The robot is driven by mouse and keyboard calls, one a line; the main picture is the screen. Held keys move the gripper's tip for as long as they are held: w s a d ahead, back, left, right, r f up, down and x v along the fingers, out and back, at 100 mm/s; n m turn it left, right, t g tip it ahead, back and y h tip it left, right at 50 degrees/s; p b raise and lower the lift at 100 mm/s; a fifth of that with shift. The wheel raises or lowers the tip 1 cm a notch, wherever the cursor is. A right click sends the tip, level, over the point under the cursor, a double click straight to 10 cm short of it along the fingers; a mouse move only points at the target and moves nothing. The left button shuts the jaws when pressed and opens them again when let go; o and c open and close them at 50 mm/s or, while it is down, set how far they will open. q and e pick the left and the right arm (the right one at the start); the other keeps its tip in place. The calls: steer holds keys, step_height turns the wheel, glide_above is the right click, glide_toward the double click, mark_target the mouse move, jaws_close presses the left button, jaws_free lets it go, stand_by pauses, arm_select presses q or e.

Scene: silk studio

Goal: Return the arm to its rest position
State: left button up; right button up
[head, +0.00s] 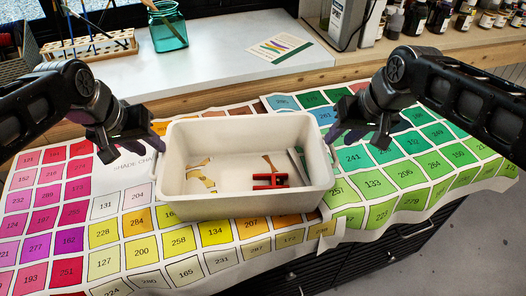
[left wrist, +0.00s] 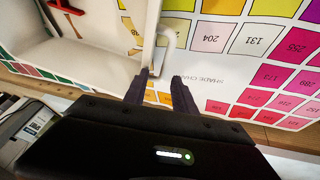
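My left gripper (head: 131,150) is open and empty, just left of the cream tub's left wall. In the left wrist view its two fingertips (left wrist: 161,76) are apart, with the tub's wall and a small side handle (left wrist: 168,38) just beyond them. My right gripper (head: 358,138) is open and empty, beside the tub's right end. The cream tub (head: 243,207) stands upright on the printed colour chart between the grippers. It holds a red piece (head: 270,181), gold-brown pieces (head: 199,174) and a grey flat strip (head: 299,166).
The colour chart (head: 131,208) covers the table and hangs over its front edge.

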arm_select(q)
steer(key=shift+a, duration=0.1)
stand_by(0.3)
steer(key=a, duration=0.5)
steer(key=shift+a, duration=0.4)
steer(key=shift+s, duration=0.1)
stand_by(0.4)
